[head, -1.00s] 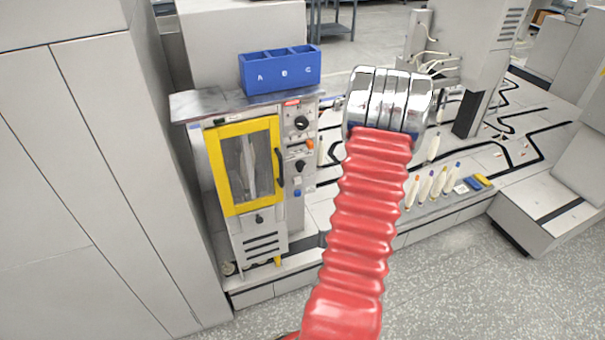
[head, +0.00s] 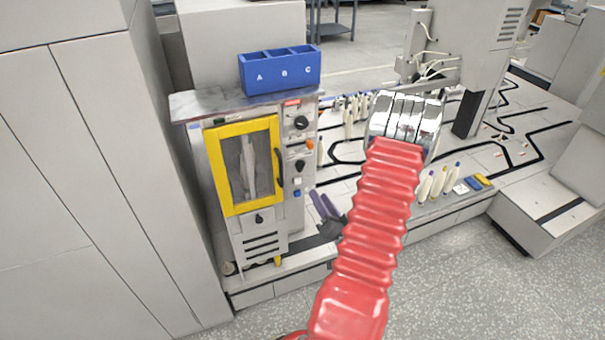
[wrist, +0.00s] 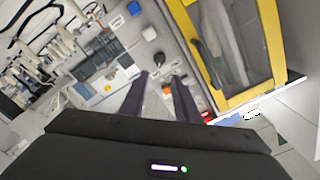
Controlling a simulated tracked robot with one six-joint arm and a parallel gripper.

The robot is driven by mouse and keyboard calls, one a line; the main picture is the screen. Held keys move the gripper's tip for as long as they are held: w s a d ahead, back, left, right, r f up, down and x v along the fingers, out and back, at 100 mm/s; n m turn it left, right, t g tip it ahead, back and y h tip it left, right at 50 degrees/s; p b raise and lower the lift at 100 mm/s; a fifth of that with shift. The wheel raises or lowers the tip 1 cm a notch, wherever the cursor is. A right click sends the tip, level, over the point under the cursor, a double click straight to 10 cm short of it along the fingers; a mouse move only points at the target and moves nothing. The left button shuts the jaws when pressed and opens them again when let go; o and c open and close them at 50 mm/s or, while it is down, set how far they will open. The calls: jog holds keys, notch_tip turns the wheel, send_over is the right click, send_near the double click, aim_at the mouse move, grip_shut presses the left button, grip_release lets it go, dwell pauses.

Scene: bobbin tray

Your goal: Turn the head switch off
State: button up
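The control panel right of the yellow-framed door (head: 243,209) carries an upper black rotary knob (head: 302,122) and a lower black rotary knob (head: 300,165). An orange button (head: 309,144) sits between them. I cannot read which control is the head switch. My gripper (head: 319,194) is open and empty, low and to the right of the panel, with two purple fingers apart. In the wrist view the fingers (wrist: 160,75) point toward the panel. There, the lower knob (wrist: 159,60) and orange button (wrist: 166,88) show between them, with no contact visible. The upper knob is not clearly visible there.
A blue bin marked A, B, C (head: 280,76) stands on the cabinet top. White and blue buttons (head: 297,193) sit below the knobs. Several bobbins stand on a rail (head: 440,202) at right. The yellow door has a protruding black handle (head: 279,167) beside the panel.

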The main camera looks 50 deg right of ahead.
aim_at(302, 170)
jog(key=x, duration=1.3)
jog(key=shift+w+d, duration=0.15)
jog(key=shift+w, duration=0.2)
jog(key=shift+c, duration=0.5)
grip_shut()
